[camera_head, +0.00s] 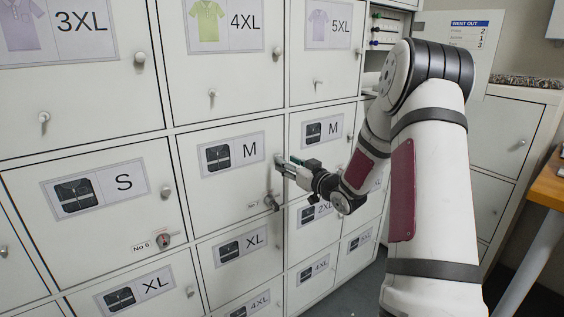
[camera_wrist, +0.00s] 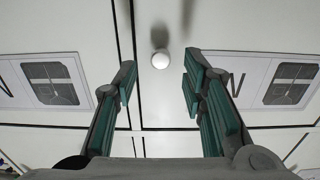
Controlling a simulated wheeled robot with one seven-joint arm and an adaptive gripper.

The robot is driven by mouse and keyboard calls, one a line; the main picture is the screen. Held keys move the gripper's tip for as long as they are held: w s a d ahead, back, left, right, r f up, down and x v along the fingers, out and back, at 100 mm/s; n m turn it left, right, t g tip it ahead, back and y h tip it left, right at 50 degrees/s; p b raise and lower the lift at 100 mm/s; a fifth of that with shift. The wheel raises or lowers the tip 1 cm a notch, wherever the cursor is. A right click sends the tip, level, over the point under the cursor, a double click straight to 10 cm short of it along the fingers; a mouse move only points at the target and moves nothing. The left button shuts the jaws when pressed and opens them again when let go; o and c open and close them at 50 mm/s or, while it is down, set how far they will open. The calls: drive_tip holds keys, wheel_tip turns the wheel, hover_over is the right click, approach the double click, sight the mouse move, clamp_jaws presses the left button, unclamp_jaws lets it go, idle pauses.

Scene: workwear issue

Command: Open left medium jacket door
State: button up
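The left medium jacket door (camera_head: 225,190) is a white locker door with a jacket picture and the letter M. It looks closed. In the wrist view its round pale knob (camera_wrist: 160,60) shows near the door's edge, beside a dark vertical gap. My gripper (camera_head: 286,165) is at the right edge of this door in the head view and partly covers the knob area there. In the wrist view my gripper (camera_wrist: 159,74) is open, its two green-padded fingers on either side of the knob, with clear space between each finger and the knob.
A second M door (camera_head: 322,142) adjoins on the right. An S door (camera_head: 118,212) is to the left, XL doors are below and 4XL (camera_head: 228,60) is above. Knobs and keys stick out from several doors. A wooden table (camera_head: 549,187) stands at the far right.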

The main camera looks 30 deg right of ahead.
drive_tip(key=shift+w+a, duration=0.1)
drive_tip(key=shift+w, duration=1.65)
clamp_jaws()
